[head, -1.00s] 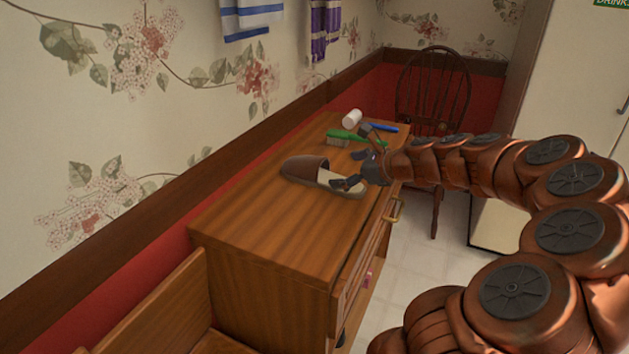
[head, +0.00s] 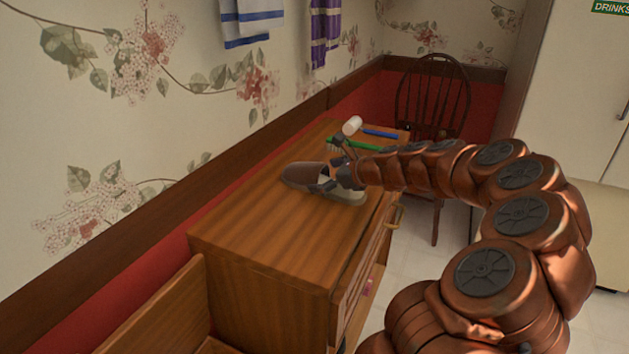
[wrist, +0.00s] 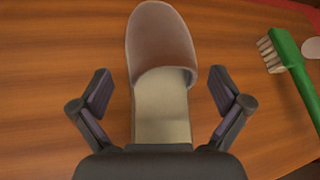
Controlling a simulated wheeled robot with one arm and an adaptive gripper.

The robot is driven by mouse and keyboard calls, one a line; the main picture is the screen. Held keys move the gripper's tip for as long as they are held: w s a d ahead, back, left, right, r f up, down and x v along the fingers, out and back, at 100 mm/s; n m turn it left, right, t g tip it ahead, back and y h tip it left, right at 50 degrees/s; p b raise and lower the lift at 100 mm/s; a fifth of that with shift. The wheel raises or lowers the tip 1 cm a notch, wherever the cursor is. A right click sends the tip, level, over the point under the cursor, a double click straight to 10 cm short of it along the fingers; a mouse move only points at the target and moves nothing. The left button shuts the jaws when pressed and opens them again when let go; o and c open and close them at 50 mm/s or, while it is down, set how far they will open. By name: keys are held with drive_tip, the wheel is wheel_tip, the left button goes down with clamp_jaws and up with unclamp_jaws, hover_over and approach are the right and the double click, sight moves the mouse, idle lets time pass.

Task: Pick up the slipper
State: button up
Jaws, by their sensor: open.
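The slipper (head: 304,175) lies on the wooden cabinet top, with a brown closed toe and a pale insole. In the wrist view the slipper (wrist: 160,50) runs up the middle, toe pointing away. My gripper (head: 332,170) is over the slipper, at its open middle part. In the wrist view my gripper (wrist: 160,92) is open, with one finger on each side of the slipper near the edge of the toe cover. Bare wood shows between each finger and the slipper. The heel end is hidden behind the gripper's body in the wrist view.
A green brush (head: 355,144) lies just beyond the slipper, and also shows at right in the wrist view (wrist: 291,66). A white-headed object (head: 352,125) and a blue item (head: 380,133) lie farther back. The near part of the cabinet top (head: 265,225) is clear.

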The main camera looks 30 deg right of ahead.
drive_tip(key=shift+a, duration=0.1)
drive_tip(key=c, duration=1.3)
